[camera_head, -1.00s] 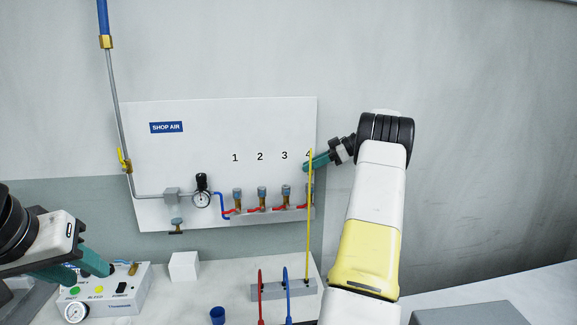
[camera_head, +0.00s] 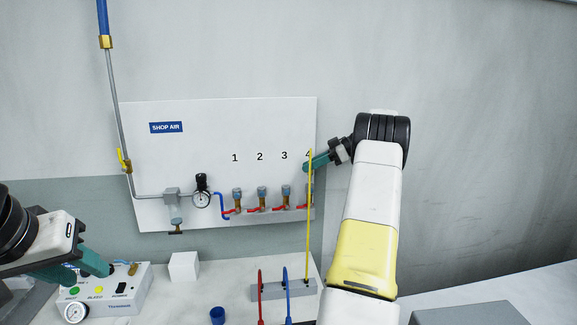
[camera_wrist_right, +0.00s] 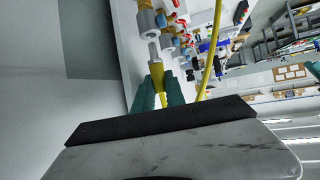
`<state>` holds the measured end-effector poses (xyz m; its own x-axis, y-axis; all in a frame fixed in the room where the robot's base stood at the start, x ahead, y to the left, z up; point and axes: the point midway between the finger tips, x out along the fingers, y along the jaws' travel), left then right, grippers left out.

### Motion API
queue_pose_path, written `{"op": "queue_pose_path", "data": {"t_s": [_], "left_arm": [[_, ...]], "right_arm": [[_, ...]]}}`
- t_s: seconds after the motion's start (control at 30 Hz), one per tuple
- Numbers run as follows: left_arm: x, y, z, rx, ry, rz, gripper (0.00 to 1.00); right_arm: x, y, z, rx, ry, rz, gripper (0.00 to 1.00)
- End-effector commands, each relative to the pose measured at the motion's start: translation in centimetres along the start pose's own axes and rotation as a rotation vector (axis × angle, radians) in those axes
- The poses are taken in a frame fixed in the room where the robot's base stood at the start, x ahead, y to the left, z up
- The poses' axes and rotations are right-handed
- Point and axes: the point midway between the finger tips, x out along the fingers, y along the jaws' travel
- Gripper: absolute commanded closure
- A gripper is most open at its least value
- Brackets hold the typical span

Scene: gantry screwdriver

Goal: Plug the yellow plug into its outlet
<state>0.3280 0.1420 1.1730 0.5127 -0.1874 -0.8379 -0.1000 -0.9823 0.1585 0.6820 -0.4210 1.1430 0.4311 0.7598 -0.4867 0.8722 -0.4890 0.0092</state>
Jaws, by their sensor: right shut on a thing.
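The plug's grey metal tip points at the grey mouth of an outlet (camera_wrist_right: 150,26). The plug's yellow hose (camera_head: 309,225) rises from the grey block. In the head view the plug is hidden. My left gripper (camera_head: 98,264) is at lower left over the control box; its opening is unclear.
The white panel (camera_head: 230,125) carries several valves with red handles (camera_head: 262,198) and a gauge (camera_head: 201,199). A grey block (camera_head: 268,291) holds red and blue hoses. A white cube (camera_head: 184,266), a blue cup (camera_head: 217,315) and a control box (camera_head: 127,292) stand on the bench.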

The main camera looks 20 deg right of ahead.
Motion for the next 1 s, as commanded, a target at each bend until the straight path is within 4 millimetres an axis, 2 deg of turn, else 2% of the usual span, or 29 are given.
{"op": "queue_pose_path", "data": {"t_s": [0.37, 1.0], "left_arm": [[0.0, 0.0, 0.0, 0.0, 0.0, 0.0, 0.64], [0.0, 0.0, 0.0, 0.0, 0.0, 0.0, 0.64]], "right_arm": [[0.1, 0.0, 0.1, 0.0, 0.001, 0.0, 1.0], [1.0, 0.0, 1.7, 0.001, 0.001, -0.001, 1.0]]}}
